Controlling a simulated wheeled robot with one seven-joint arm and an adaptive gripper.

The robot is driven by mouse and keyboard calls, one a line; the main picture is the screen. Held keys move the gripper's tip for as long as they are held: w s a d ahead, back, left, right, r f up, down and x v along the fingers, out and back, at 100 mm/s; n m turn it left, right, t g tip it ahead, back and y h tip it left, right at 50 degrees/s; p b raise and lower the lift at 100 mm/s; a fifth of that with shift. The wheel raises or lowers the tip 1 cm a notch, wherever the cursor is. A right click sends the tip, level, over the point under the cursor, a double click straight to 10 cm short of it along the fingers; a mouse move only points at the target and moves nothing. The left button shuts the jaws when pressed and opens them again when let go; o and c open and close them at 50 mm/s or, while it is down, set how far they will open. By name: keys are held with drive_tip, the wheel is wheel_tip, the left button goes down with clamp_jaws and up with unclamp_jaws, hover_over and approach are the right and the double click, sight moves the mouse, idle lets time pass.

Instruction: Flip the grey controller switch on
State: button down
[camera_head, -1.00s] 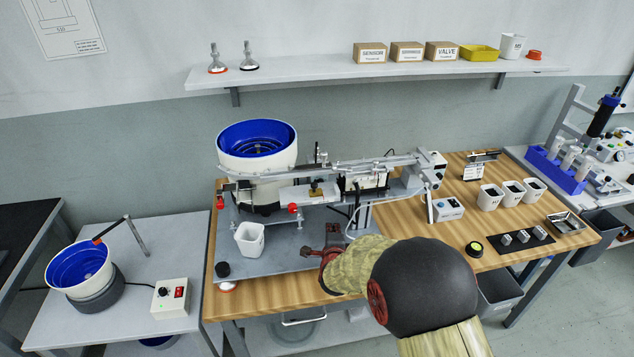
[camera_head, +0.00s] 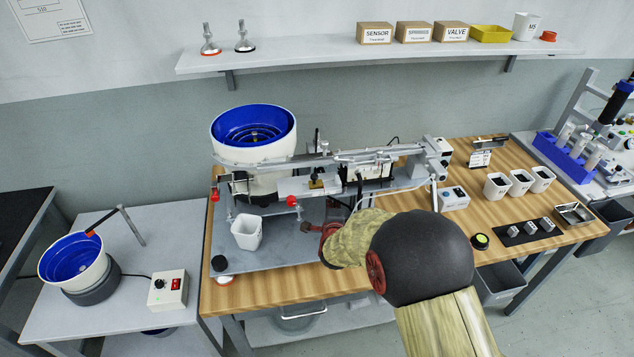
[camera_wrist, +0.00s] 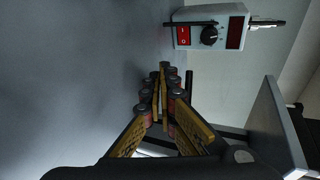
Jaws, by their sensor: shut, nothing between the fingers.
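A grey controller box (camera_wrist: 236,12) is at the top of the wrist view, with a red rocker switch (camera_wrist: 183,35), a black knob (camera_wrist: 209,35) and a dark red display. Which way the rocker is tipped I cannot tell. My gripper (camera_wrist: 164,78) is shut and empty, its fingertips below the box in that picture and apart from the switch. In the head view my gripper (camera_head: 310,228) is over the grey plate, partly hidden by my arm. A grey-blue box (camera_head: 454,198) stands on the wooden bench to its right; I cannot tell whether it is the same box.
A white bowl feeder (camera_head: 253,155) and its rail stand behind my gripper. A white cup (camera_head: 246,232) is to its left. A pale box with a red switch (camera_head: 168,289) sits on the left table beside a smaller blue bowl. Several white cups stand at right.

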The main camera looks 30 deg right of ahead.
drive_tip(key=w, duration=0.4)
drive_tip(key=w+d+b, duration=0.1)
drive_tip(key=w, duration=0.2)
drive_tip(key=shift+f, duration=0.15)
drive_tip(key=shift+w+d, duration=0.15)
drive_tip(key=shift+w, duration=0.45)
drive_tip(key=shift+w+b, duration=0.15)
drive_tip(key=shift+b, duration=0.25)
idle(0.5)
drive_tip(key=shift+w, duration=0.25)
drive_tip(key=shift+w+d, duration=0.1)
drive_tip(key=shift+w, duration=0.2)
idle(0.6)
drive_tip(key=shift+s, duration=0.1)
drive_tip(key=shift+s, duration=0.65)
drive_tip(key=shift+s, duration=0.1)
